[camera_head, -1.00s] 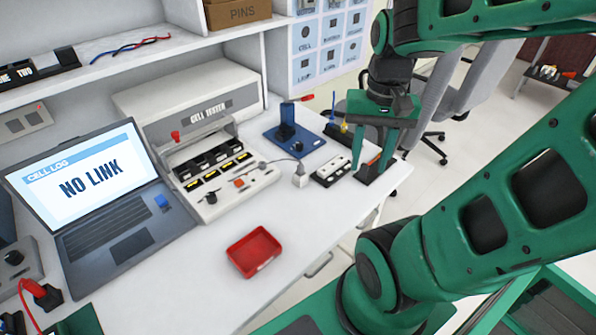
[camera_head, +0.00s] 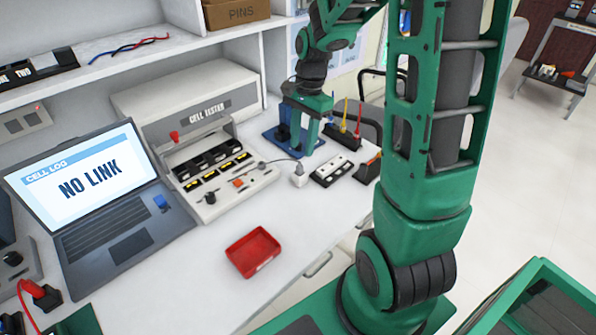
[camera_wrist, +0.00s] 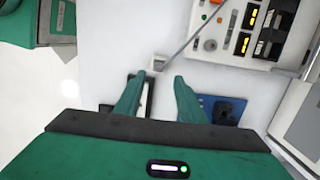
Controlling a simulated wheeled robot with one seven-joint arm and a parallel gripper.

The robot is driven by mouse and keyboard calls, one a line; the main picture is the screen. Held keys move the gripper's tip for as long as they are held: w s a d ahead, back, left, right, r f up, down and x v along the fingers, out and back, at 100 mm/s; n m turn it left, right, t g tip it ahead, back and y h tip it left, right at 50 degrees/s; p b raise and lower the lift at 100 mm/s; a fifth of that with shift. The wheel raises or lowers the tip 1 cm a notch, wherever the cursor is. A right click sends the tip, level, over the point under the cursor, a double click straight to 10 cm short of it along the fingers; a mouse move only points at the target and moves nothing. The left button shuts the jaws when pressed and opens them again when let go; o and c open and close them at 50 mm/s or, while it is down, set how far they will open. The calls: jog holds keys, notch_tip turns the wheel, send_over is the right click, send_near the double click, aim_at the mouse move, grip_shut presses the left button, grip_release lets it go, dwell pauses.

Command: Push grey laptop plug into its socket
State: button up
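A small pale grey plug (camera_head: 299,176), its thin grey cable running to the tester, lies on the bench right of the cell tester (camera_head: 205,110). I take it for the laptop plug. In the wrist view the plug (camera_wrist: 157,64) is just beyond my fingertips, roughly between their lines. My gripper (camera_head: 302,150) hangs over the back of the bench by the blue stand; its two fingers (camera_wrist: 157,80) are apart with nothing between them. The laptop (camera_head: 115,205) is open at the left and reads NO LINK. I cannot make out which socket belongs to the plug.
A black-and-white strip (camera_head: 332,170) lies right of the plug, partly behind a finger in the wrist view. The blue stand (camera_head: 275,136) is close to my gripper. A rack of coloured tools (camera_head: 343,136) stands behind. A red tray (camera_head: 253,251) lies in front, with clear bench around it.

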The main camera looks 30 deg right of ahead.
aim_at(299, 165)
jog(key=shift+s+a+f, duration=0.1)
jog(key=shift+a+f, duration=0.15)
jog(key=shift+f, duration=1.5)
jog(key=shift+a+f, duration=0.2)
jog(key=shift+f, duration=1.55)
grip_shut()
